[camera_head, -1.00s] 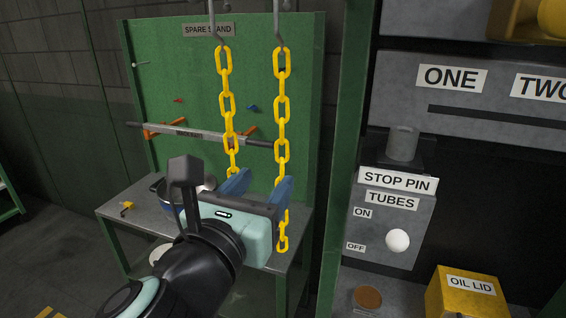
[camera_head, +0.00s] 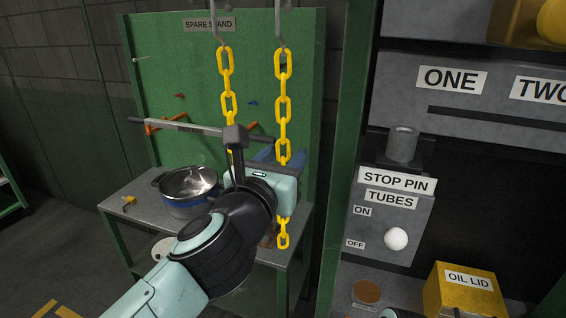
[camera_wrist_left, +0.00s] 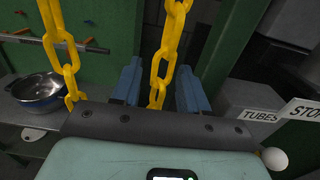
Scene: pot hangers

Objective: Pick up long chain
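Two yellow chains hang from grey hooks. The right one, the long chain (camera_head: 283,107), reaches lower, with its bottom links below my gripper. The other chain (camera_head: 226,70) hangs to its left, its lower part hidden behind my arm. My left gripper (camera_head: 279,157) is at the long chain's lower half. In the left wrist view the blue fingers (camera_wrist_left: 160,72) stand apart, with the long chain (camera_wrist_left: 161,66) between them and a gap on both sides. The other chain (camera_wrist_left: 61,50) is outside the fingers, to the left.
A green board (camera_head: 160,80) stands behind the chains, with a grey bar (camera_head: 178,126) on orange holders. A metal pot (camera_head: 187,185) sits on the grey table (camera_head: 140,208) below. A green post (camera_head: 344,150) and a panel with a white knob (camera_head: 396,239) are to the right.

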